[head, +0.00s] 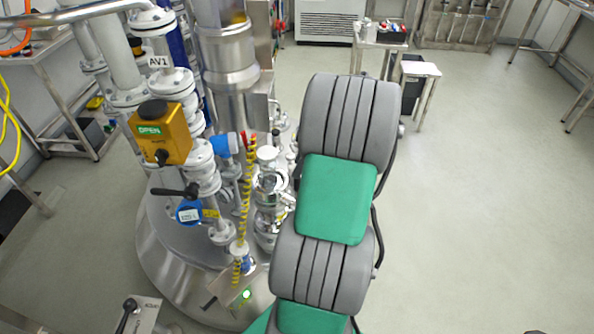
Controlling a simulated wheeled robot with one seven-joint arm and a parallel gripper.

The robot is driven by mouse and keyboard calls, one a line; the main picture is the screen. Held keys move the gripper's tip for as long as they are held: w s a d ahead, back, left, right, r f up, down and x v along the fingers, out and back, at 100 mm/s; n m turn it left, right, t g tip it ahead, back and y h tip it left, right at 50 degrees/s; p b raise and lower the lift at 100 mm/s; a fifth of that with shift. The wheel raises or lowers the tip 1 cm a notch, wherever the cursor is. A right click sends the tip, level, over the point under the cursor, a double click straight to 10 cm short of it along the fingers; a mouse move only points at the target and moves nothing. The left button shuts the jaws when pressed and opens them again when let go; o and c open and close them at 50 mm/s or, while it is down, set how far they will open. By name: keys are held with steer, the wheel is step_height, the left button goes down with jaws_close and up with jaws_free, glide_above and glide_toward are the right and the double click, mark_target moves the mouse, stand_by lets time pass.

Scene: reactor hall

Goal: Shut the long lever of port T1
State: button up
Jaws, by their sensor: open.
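A long, thin yellow-and-black striped bar (247,190) with red at its top stands nearly upright among the pipework on the steel vessel lid (165,250). It may be the long lever, but no T1 label is readable. A short black handle (176,191) lies roughly level above a blue valve part (189,212) with a white label, left of the bar. My grey and green arm crosses the middle of the view, right of the pipework, and hides part of what lies behind it. My gripper is not visible, so its place relative to the lever cannot be told.
A yellow actuator box (160,132) reading OPEN sits on the pipe tagged AV1 (159,62). A thick steel column (229,65) rises behind the bar. A small table (382,43) with items stands at the back. The floor (480,190) on the right is clear.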

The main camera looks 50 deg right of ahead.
steer(key=shift+n, duration=0.3)
steer(key=f, duration=0.5)
steer(key=w+f+p, duration=0.1)
steer(key=f, duration=0.1)
steer(key=shift+f, duration=0.35)
steer(key=shift+c, duration=0.5)
jaws_close()
